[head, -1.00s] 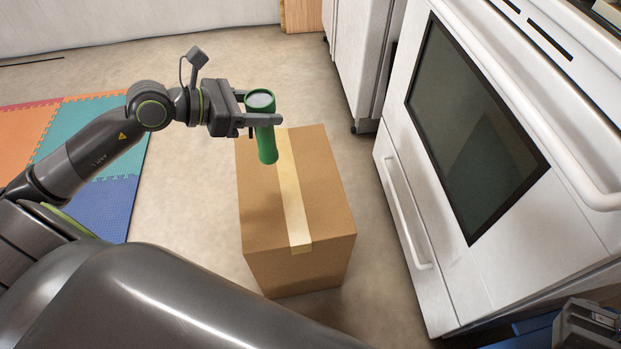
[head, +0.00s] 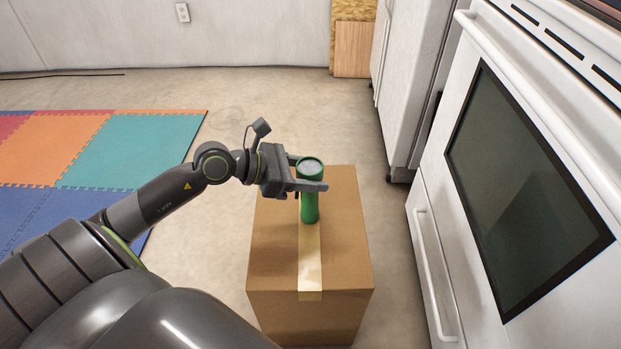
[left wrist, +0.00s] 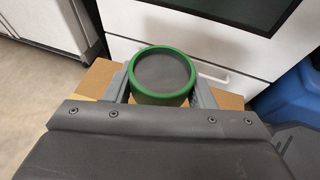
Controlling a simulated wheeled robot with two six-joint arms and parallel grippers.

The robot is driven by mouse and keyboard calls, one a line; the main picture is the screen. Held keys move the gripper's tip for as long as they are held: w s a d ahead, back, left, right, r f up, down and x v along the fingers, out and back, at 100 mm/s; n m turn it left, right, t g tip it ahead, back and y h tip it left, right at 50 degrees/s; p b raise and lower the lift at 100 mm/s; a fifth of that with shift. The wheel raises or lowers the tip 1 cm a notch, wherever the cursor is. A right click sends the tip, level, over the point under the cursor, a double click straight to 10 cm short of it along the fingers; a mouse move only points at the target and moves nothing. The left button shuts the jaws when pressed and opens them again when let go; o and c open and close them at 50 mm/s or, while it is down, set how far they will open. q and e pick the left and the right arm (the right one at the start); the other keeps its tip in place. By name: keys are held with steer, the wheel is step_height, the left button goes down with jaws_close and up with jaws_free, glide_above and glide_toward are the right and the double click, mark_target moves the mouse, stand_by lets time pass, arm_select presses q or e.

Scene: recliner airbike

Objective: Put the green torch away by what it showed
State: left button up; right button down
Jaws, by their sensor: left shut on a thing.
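The green torch (head: 310,205) is upright in my left gripper (head: 308,187), over a cardboard box in the head view. Its round lens end faces up and looks grey, with no light seen in it. In the left wrist view the torch (left wrist: 161,75) sits between the two fingers of my left gripper (left wrist: 163,88), which are shut on it. I cannot tell whether the torch's lower end touches the box. My right gripper is not in view.
The closed, taped cardboard box (head: 345,240) stands on the floor. A white oven (head: 440,240) is close on its right, with a white cabinet (head: 408,80) behind. Coloured foam mats (head: 125,150) lie at left. A blue object (left wrist: 290,95) shows in the left wrist view.

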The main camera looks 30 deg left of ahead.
arm_select(q)
steer(key=shift+f, duration=0.2)
steer(key=o, duration=1.1)
steer(key=shift+r, duration=0.1)
